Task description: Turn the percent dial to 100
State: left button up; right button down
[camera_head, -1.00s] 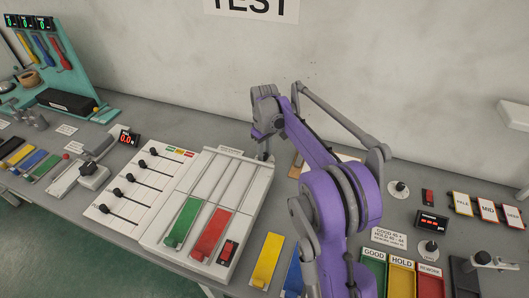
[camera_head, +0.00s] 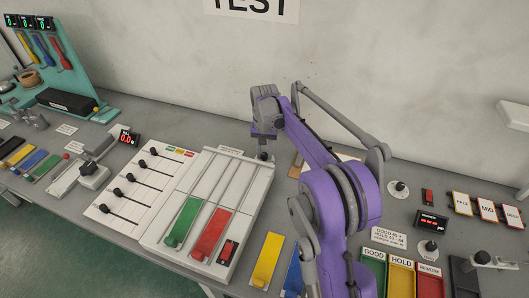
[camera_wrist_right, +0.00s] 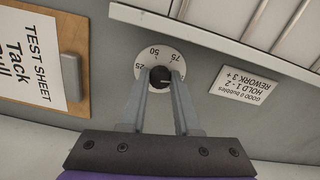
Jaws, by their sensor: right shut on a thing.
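The percent dial (camera_wrist_right: 153,54) shows in the right wrist view as a round white face with 25, 50 and 75 readable. Its lower part is hidden by my fingers. My right gripper (camera_wrist_right: 160,80) is shut on the dial's dark knob (camera_wrist_right: 160,77), with one finger on each side. I cannot tell where the knob points. In the head view my right gripper (camera_head: 263,153) is behind the white board with the green and red strips, pointing down, and the dial is hidden there. My left gripper is in neither view.
A clipboard with a test sheet (camera_wrist_right: 30,55) lies beside the dial. A label card (camera_wrist_right: 240,92) lies on the other side. The white sloped board (camera_head: 215,185) stands close in front of my right gripper. The wall (camera_head: 180,70) is behind.

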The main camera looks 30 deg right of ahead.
aim_at(265, 154)
jog(key=shift+m, duration=1)
jog(key=c, duration=0.6)
grip_release()
notch_tip(265, 154, up, 11)
jog(key=shift+f+p, duration=0.1)
jog(key=shift+p, duration=0.3)
jog(key=shift+s+f, duration=0.1)
